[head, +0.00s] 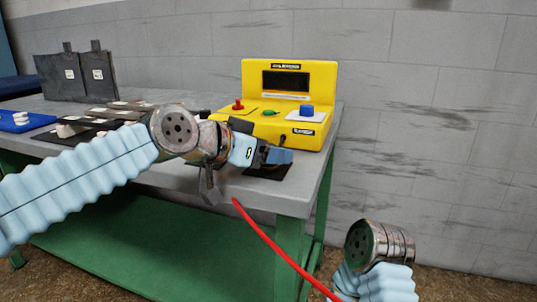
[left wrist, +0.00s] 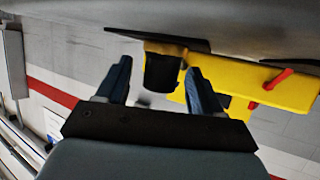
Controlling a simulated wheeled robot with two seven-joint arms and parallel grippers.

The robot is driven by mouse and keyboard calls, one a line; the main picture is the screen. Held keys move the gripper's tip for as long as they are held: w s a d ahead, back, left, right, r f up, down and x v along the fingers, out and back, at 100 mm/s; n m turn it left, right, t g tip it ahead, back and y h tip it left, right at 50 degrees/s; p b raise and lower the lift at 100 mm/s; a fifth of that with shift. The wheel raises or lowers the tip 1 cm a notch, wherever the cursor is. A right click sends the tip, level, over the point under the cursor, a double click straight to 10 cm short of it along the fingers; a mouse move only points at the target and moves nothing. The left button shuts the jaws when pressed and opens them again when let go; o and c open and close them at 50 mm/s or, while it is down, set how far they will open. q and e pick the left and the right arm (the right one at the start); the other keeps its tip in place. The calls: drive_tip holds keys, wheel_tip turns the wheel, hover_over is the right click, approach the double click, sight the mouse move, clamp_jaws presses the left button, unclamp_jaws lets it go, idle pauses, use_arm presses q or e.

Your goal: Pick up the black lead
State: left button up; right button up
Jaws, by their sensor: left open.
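My left gripper (head: 272,156) reaches in over the table's right front corner, low in front of the yellow instrument (head: 325,75). In the left wrist view its two blue fingers (left wrist: 158,85) are open. A black cylindrical piece (left wrist: 163,70), which looks like the end of the black lead, stands between the fingertips with gaps on both sides. In the head view my gripper mostly hides this piece. A short black cable (head: 283,140) shows at the instrument's front. My right arm is at the lower right; its fingers are out of frame.
The grey table (head: 300,197) has a black mat (head: 268,173) under my gripper. A grey wall is behind.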

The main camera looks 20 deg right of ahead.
use_arm(q)
drive_tip(key=shift+w+d+f, duration=0.15)
drive_tip(key=shift+d, duration=0.1)
drive_tip(key=c, duration=1.2)
drive_tip(key=shift+o, duration=0.2)
